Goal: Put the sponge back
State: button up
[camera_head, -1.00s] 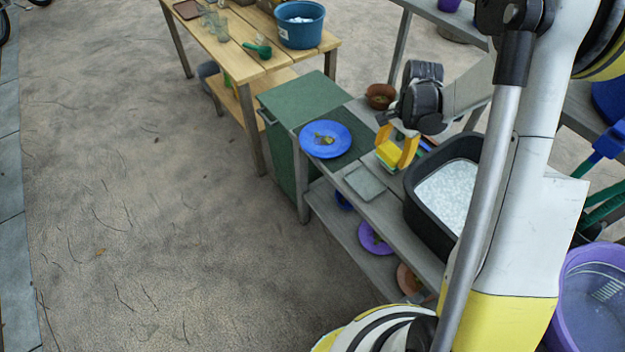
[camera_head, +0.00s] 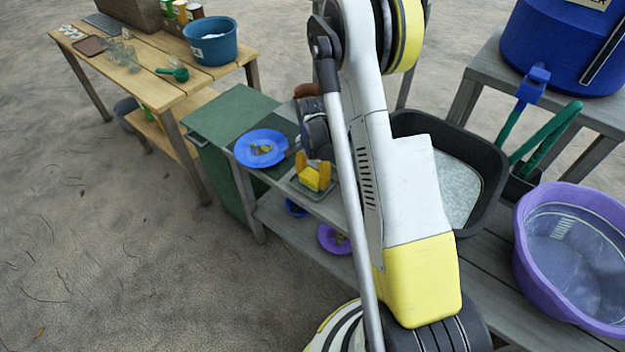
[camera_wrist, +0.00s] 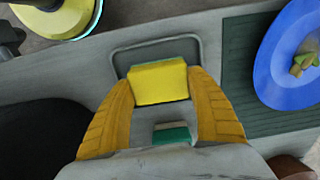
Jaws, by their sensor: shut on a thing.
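A yellow sponge (camera_head: 309,180) is between the orange fingers of my gripper (camera_head: 314,174). In the wrist view the sponge (camera_wrist: 158,84) sits between the fingertips of my gripper (camera_wrist: 160,90), which is shut on it. A thin green layer shows along its top edge. A shallow grey square dish (camera_head: 296,184) lies on the grey counter below the sponge. In the wrist view the dish's rim (camera_wrist: 118,60) shows around and beyond the sponge. I cannot tell whether the sponge touches the dish. A small green block (camera_wrist: 171,134) shows between the fingers, nearer the palm.
A blue plate with scraps (camera_head: 262,148) lies on a green mat beside the dish. A black basin (camera_head: 478,150) and a purple tub (camera_head: 580,250) stand to the right. A wooden table (camera_head: 190,85) with a blue bucket (camera_head: 209,42) is behind left. My arm hides part of the counter.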

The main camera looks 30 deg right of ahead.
jog(key=o, duration=1)
jog(key=shift+f, duration=0.2)
notch_tip(320, 180, up, 12)
jog(key=p, duration=0.5)
notch_tip(320, 180, up, 11)
jog(key=n+t, duration=0.2)
jog(key=n, duration=0.2)
send_over(312, 175)
jog(key=s+a, duration=0.2)
jog(key=a, duration=0.3)
jog(key=shift+s+a+r+n+t, duration=0.85)
jog(key=shift+s+a+r+n, duration=1)
jog(key=shift+s, duration=0.8)
jog(key=shift+s+a+r+n+t, duration=0.9)
jog(key=shift+s+a+r+n, duration=0.9)
jog(key=shift+s, duration=0.85)
jog(key=shift+s+a+r+n+t, duration=0.85)
jog(key=shift+s+a+r+n, duration=0.65)
jog(key=shift+s+r, duration=0.9)
